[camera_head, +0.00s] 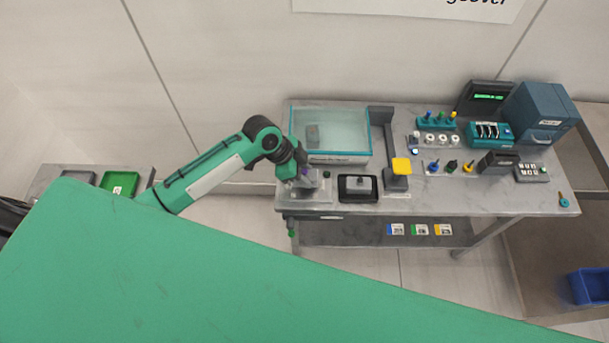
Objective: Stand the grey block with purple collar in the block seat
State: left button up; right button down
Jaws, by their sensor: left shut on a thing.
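My left gripper (308,179) reaches in from the left over the front left corner of the grey table. It is shut on the grey block with purple collar (306,171), of which only a small purple and grey part shows between the fingers. A flat light grey plate (318,196) lies under and beside the gripper; I cannot tell whether it is the block seat or whether the block touches it. A black tray (345,195) with a grey piece in it is just to the right. My right gripper is not in view.
A clear teal-rimmed bin (334,158) stands behind the gripper. A dark post with a yellow pad (401,166) stands right of the black tray. Coloured plungers, white rings, a keypad (531,172) and a blue-grey box (541,112) crowd the table's right half.

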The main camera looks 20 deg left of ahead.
pick_arm(q)
notch_tip(320, 180, down, 2)
jog(key=shift+f, duration=0.2)
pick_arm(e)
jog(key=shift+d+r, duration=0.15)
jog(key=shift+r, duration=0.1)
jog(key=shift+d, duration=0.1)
pick_arm(q)
jog(key=shift+f, duration=0.2)
jog(key=o, duration=1)
jog(key=shift+o, duration=0.2)
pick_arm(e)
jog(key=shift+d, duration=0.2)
